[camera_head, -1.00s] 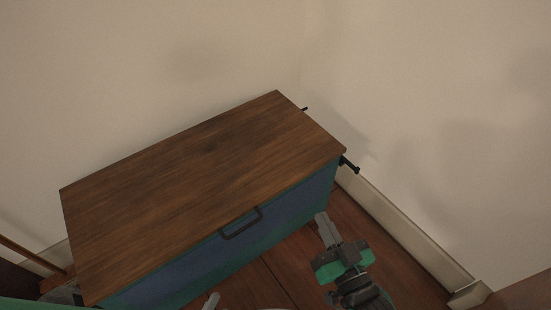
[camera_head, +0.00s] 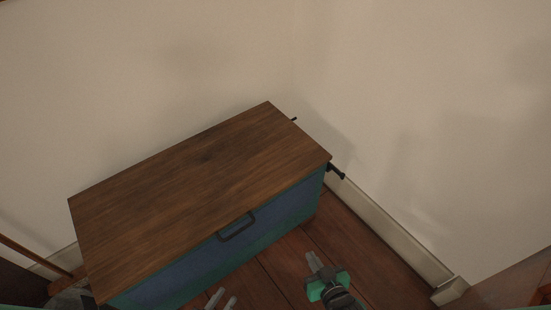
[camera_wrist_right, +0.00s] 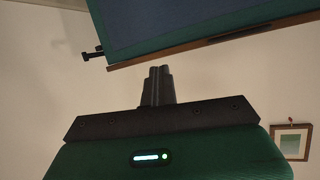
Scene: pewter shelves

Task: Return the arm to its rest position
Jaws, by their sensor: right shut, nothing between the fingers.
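My right gripper (camera_head: 313,262) is shut and empty, low over the wooden floor in front of the chest. In the right wrist view, its two dark fingers (camera_wrist_right: 158,80) lie together with nothing between them. My left gripper (camera_head: 221,297) shows only as two grey fingertips at the bottom edge of the head view. They stand apart with a gap between them, and the rest of that gripper is out of the picture. Both grippers are apart from the chest.
A blue chest with a brown wooden lid (camera_head: 200,165) and a dark front handle (camera_head: 236,228) stands near the wall corner. Its lid is closed. A pale baseboard (camera_head: 385,225) runs along the right wall. A picture frame (camera_wrist_right: 291,142) shows in the wrist view.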

